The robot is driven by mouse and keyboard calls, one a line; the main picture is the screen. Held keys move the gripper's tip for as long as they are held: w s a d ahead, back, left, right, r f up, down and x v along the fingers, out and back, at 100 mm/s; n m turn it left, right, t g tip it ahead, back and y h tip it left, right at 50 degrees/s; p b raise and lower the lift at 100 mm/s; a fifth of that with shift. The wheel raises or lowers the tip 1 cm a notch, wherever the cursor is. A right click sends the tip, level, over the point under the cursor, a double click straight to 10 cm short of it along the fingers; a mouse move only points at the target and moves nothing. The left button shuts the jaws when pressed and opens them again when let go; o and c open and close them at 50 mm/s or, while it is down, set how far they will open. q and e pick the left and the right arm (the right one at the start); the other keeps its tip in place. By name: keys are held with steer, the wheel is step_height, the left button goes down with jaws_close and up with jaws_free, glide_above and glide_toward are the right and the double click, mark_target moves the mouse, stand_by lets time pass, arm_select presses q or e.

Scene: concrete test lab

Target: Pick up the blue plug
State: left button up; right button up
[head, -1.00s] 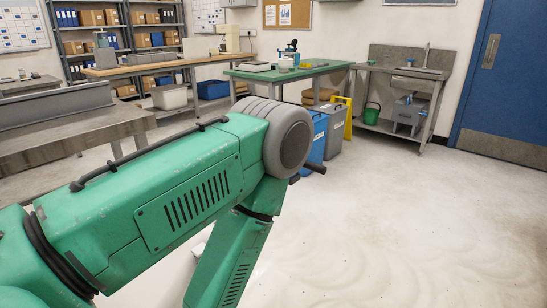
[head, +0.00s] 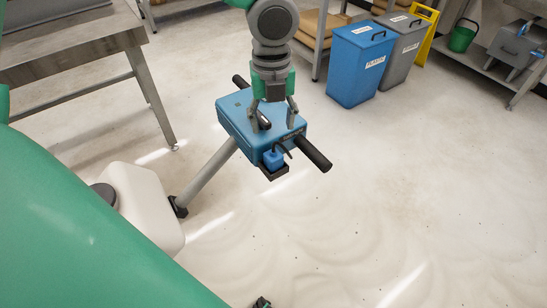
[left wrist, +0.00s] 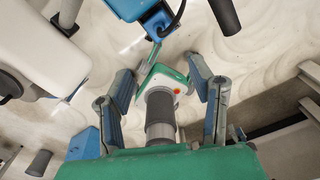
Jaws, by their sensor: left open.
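The blue plug (head: 273,159) is a small block with a dark cable curving from it. It sits upright in a dark holder (head: 273,173) on the near side of a blue box (head: 235,115) with black side bars. My left gripper (head: 277,122) points down over the box, open. In the picture its fingertips lie just above the plug and apart from it; how far apart in depth I cannot tell.
The black bar (head: 313,153) sticks out right of the plug. A pale leg (head: 208,175) slopes down from the box. A steel table (head: 75,47) stands at upper left, blue (head: 360,65) and grey bins at upper right. The floor right of the box is clear.

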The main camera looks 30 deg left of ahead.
mark_target(273, 151)
arm_select(q)
steer(key=shift+w+a+f+b, duration=0.15)
steer(key=shift+w+f+b, duration=0.3)
steer(key=shift+f, duration=0.35)
steer(key=f, duration=0.2)
steer(key=f+b, duration=0.1)
steer(key=f, duration=0.3)
steer(key=shift+a+f, duration=0.3)
steer(key=f+b, duration=0.1)
steer(key=f, duration=0.1)
steer(key=f+b, duration=0.1)
steer(key=f, duration=0.2)
steer(key=shift+w+d, duration=0.15)
steer(key=shift+w, duration=0.05)
steer(key=shift+r, duration=0.15)
arm_select(e)
steer(key=f, duration=0.4)
steer(key=shift+w, duration=0.3)
arm_select(q)
steer(key=c, duration=0.8)
